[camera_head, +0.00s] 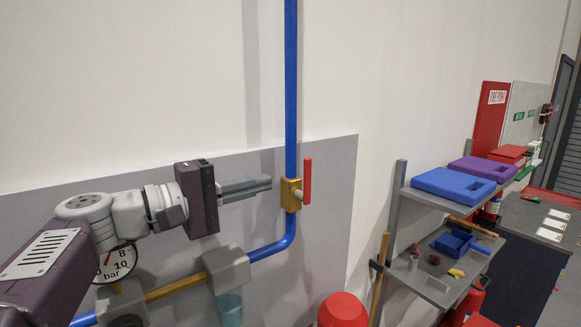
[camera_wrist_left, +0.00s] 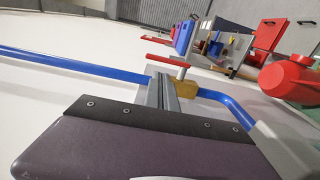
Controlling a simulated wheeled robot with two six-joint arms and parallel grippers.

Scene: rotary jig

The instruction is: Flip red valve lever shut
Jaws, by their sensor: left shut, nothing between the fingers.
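The red valve lever (camera_head: 307,181) stands upright, parallel to the blue pipe, on the right side of the brass valve body (camera_head: 290,195). My left gripper (camera_head: 270,184) is shut and empty. Its fingers point right, and their tips are just left of the valve body in the head view. In the left wrist view, the red lever (camera_wrist_left: 168,60) shows as a bar beyond the tips of my left gripper (camera_wrist_left: 163,82). I cannot tell whether the tips touch the valve. The brass body is partly hidden behind the fingers there. My right gripper is not in view.
The blue pipe (camera_head: 291,80) runs down the wall through the valve and bends left to a grey block (camera_head: 228,268). A pressure gauge (camera_head: 116,262) is partly behind my arm. A red rounded object (camera_head: 342,310) and a shelf (camera_head: 436,292) stand right.

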